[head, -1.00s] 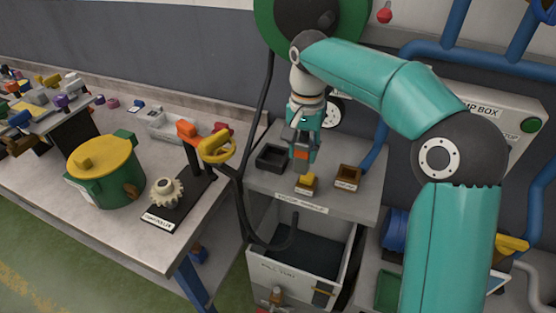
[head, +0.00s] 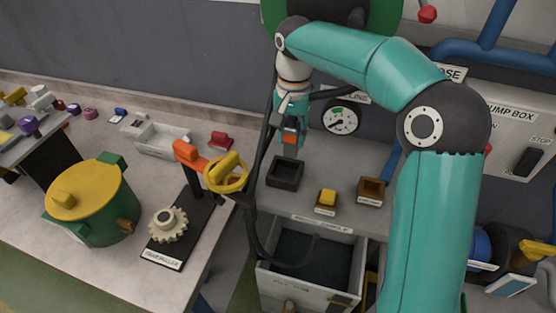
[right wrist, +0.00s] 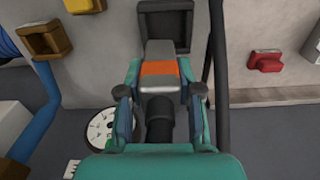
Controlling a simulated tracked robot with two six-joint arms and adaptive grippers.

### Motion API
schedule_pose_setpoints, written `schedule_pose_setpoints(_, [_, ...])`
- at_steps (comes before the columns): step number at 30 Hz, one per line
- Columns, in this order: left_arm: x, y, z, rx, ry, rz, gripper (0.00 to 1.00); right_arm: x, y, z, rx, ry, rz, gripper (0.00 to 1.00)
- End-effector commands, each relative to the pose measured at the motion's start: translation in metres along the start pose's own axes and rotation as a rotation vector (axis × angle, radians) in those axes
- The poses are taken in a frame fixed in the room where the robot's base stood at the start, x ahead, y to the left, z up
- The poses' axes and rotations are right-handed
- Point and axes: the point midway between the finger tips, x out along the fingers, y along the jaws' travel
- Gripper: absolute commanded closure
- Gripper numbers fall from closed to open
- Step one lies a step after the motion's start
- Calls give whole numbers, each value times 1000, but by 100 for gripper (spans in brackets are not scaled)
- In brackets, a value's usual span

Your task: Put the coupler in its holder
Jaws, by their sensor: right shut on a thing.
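My right gripper (head: 290,128) points down and is shut on the coupler (head: 290,138), a grey block with an orange band. In the right wrist view the coupler (right wrist: 160,70) sits between the two fingers (right wrist: 158,95), with a black hose behind it. Below the coupler, on the grey ledge, stands an open dark square holder (head: 284,174). In the right wrist view the coupler's end overlaps the near edge of this holder (right wrist: 178,14); a gap shows between them in the head view. My left gripper is out of view.
A brown open box (head: 372,191) and a small yellow-topped block (head: 326,200) stand on the ledge to the right. A yellow handwheel (head: 226,174) stands close on the left. A gauge (head: 341,119) is on the wall behind. An open bin (head: 345,268) lies below the ledge.

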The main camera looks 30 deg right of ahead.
Motion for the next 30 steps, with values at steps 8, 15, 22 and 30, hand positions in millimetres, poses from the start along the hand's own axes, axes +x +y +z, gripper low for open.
schedule_pose_setpoints(8, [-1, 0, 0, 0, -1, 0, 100, 43, -16, 4, -32, -3, 2, 100])
schedule_pose_setpoints(15, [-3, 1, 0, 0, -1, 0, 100, 69, -19, 6, -37, -3, 3, 100])
schedule_pose_setpoints(22, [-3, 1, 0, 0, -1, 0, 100, 83, -20, 5, -37, 0, 0, 100])
schedule_pose_setpoints(30, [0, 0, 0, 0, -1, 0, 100, 86, -20, 6, -38, -1, 0, 100])
